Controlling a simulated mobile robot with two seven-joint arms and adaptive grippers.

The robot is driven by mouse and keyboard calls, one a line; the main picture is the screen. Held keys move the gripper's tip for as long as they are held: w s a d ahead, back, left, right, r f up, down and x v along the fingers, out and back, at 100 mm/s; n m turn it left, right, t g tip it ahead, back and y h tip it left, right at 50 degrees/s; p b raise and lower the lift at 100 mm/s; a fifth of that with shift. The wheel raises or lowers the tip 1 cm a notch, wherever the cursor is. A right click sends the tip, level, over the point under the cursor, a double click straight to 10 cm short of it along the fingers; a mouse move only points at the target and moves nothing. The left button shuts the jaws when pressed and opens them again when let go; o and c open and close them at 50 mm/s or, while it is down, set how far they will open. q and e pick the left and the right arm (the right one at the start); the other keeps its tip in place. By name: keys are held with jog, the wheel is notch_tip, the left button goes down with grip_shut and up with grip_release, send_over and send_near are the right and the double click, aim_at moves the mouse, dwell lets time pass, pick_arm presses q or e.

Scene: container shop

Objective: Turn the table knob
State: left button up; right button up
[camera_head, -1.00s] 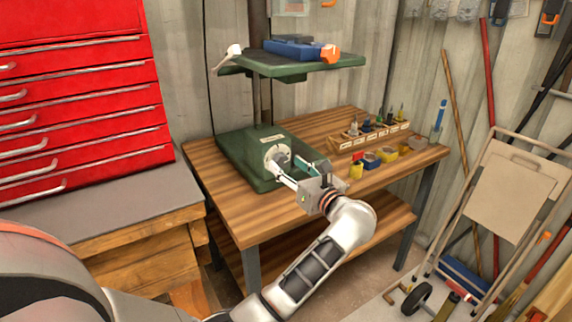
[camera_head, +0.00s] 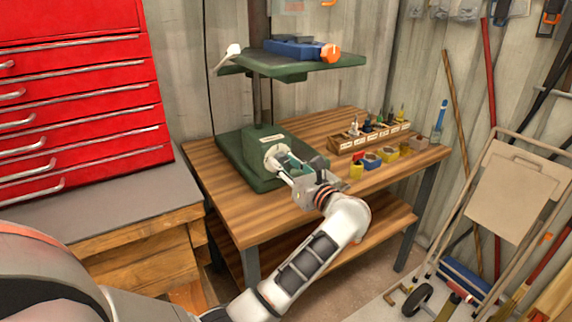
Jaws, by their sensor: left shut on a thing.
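The table knob (camera_head: 272,158) is a pale round dial with a grip on the front of the green machine base (camera_head: 246,180), which stands on the wooden workbench. My left gripper (camera_head: 287,168) reaches up from the lower right to the knob and is shut on it. The fingers cover part of the knob's grip, so its exact angle is hard to tell. My right gripper is not in view.
The wooden workbench (camera_head: 222,206) carries a wooden rack (camera_head: 367,140) of small tools and several coloured blocks to the right. The green machine table (camera_head: 300,65) with a blue vise (camera_head: 292,47) overhangs the base. A red tool cabinet (camera_head: 80,100) stands left.

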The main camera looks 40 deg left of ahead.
pick_arm(q)
jog(key=shift+f+n+b, duration=0.35)
jog(key=shift+n+b, duration=0.1)
jog(key=shift+n, duration=0.05)
jog(key=n+b, duration=0.5)
jog(key=n, duration=0.2)
jog(key=n+b, duration=0.6)
jog(key=n, duration=0.2)
jog(key=shift+s+a, duration=0.1)
jog(key=shift+s, duration=0.1)
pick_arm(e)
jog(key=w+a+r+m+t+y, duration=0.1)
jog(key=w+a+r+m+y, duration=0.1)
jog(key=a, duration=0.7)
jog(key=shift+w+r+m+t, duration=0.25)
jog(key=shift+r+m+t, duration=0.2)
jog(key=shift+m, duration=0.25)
pick_arm(q)
jog(key=shift+r, duration=0.1)
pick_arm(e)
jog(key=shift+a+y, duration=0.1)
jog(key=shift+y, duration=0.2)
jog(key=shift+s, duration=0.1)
